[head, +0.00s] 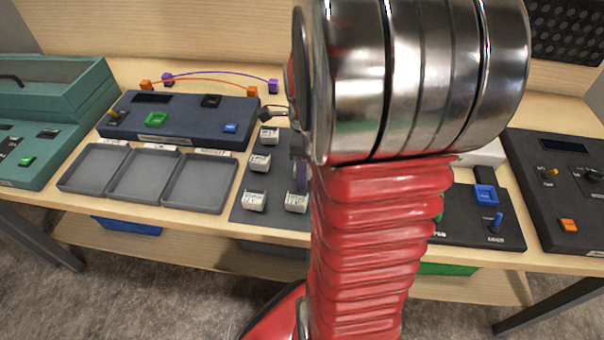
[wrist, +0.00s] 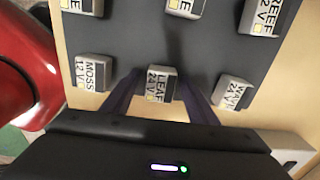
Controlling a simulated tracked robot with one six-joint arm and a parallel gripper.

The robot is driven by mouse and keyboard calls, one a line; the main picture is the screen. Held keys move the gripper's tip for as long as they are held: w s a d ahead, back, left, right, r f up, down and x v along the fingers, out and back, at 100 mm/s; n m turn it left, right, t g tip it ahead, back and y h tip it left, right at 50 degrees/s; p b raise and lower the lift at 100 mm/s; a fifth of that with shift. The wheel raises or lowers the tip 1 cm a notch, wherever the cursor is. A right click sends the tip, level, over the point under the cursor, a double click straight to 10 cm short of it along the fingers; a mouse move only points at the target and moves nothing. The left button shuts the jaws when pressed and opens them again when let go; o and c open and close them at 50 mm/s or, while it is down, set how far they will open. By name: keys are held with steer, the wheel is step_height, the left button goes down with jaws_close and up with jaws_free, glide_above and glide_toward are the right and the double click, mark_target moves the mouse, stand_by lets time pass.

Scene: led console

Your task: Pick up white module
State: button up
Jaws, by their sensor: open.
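Several white modules with dark ends and printed labels sit on a dark grey board (head: 238,207). In the wrist view a white module labelled LEAF 24 V (wrist: 158,84) lies between the two purple fingers of my gripper (wrist: 161,86). The fingers are open, one on either side of it; I cannot tell whether they touch it. The module labelled MOSS 12 V (wrist: 93,72) is to its left and one that seems to read WAVE 24 V (wrist: 233,92) to its right. In the head view my arm hides most of the gripper and part of the board.
Three empty grey trays (head: 143,182) stand left of the board. Behind them is a dark blue console (head: 180,118) with orange and purple cables behind it. A teal case (head: 50,120) is far left. Black consoles (head: 560,195) stand on the right.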

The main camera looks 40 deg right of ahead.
steer(key=shift+c, duration=0.3)
steer(key=c, duration=1.1)
